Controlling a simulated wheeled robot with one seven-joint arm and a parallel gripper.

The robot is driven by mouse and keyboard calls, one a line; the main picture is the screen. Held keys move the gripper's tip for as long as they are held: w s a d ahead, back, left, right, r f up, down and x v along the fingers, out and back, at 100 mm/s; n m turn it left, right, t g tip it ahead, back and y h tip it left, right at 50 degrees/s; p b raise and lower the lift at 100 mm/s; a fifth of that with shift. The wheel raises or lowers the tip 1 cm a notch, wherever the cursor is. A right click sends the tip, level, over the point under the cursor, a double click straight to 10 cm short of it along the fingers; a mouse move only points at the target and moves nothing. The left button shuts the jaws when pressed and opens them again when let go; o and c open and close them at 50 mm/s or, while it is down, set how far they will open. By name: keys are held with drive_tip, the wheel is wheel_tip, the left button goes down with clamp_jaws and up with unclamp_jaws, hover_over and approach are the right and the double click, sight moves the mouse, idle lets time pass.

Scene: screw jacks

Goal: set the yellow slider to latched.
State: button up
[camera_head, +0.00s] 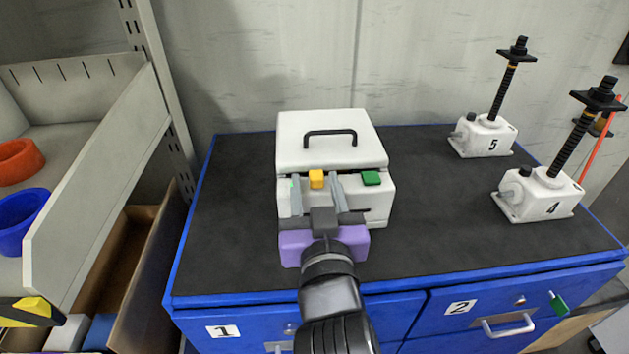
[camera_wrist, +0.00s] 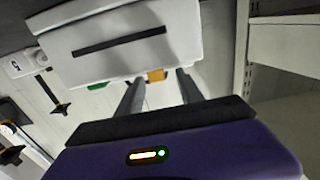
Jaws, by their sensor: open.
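The yellow slider (camera_head: 316,179) is a small block on the upper front edge of a white box (camera_head: 300,155) on the black-topped bench. Its label or end positions cannot be read. My gripper (camera_head: 315,177) is open, with one grey finger on each side of the slider. In the wrist view the slider (camera_wrist: 157,75) shows between the fingertips of my gripper (camera_wrist: 160,77), with a gap on both sides; whether the tips reach its depth is hard to tell. My purple gripper body hides part of the box's front.
A green block (camera_head: 371,178) sits right of the slider on the same box, close to the right finger. The box lid has a black handle (camera_head: 330,133). Screw jacks 5 (camera_head: 487,137) and 4 (camera_head: 540,194) stand at the right. The bench top (camera_head: 235,200) is clear on the left.

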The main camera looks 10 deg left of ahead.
drive_tip(key=b+v, duration=0.1)
drive_tip(key=v, duration=0.5)
drive_tip(key=shift+s, duration=0.15)
drive_tip(key=shift+r, duration=0.1)
wheel_tip(320, 180, up, 3)
drive_tip(key=s+a+n+y, duration=0.2)
drive_tip(key=y, duration=0.1)
drive_tip(key=s+d+f+m+g+h, duration=0.1)
drive_tip(key=s+d+f+h, duration=0.3)
drive_tip(key=s+d+f, duration=0.6)
drive_tip(key=s+d+f+m+g+h, duration=0.1)
drive_tip(key=s+d+f+m+h, duration=0.3)
drive_tip(key=s+d+f, duration=0.7)
drive_tip(key=s+d, duration=0.7)
drive_tip(key=s, duration=0.1)
drive_tip(key=shift+g, duration=0.3)
drive_tip(key=shift+f, duration=0.1)
idle(1.6)
